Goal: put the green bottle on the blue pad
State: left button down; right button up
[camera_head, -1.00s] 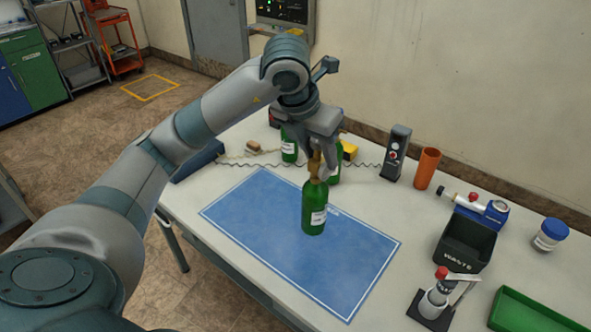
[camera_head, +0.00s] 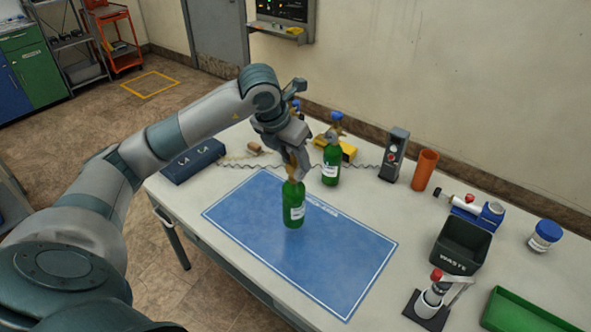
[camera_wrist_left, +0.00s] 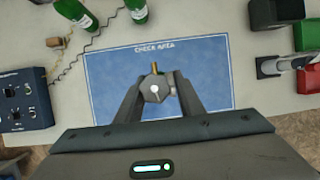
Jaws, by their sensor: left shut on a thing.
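My left gripper (camera_head: 292,160) is shut on the brass valve top of a green bottle (camera_head: 293,208) with a white label. The bottle is upright over the blue pad (camera_head: 340,262), towards its back left part. I cannot tell whether its base touches the pad. In the left wrist view, the gripper (camera_wrist_left: 155,92) holds the valve above the pad (camera_wrist_left: 210,75), which is marked "CHECK AREA"; the bottle's body is hidden below. Another green bottle (camera_head: 331,170) stands behind the pad's back edge. My right gripper is not in view.
To the right are a dark device (camera_head: 394,155), an orange tube (camera_head: 425,169), a black waste bin (camera_head: 461,246) and a green tray (camera_head: 530,325). The pad's front is clear.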

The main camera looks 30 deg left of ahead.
aim_at(293, 165)
pick_arm(q)
jog(key=shift+f+p, duration=0.85)
jog(key=shift+f, duration=1.2)
jog(key=c, duration=1.2)
grip_release()
jog(key=shift+r, duration=0.1)
jog(key=shift+s+r, duration=0.2)
jog(key=shift+r, duration=0.25)
jog(key=b+v, duration=0.3)
jog(key=v, duration=0.8)
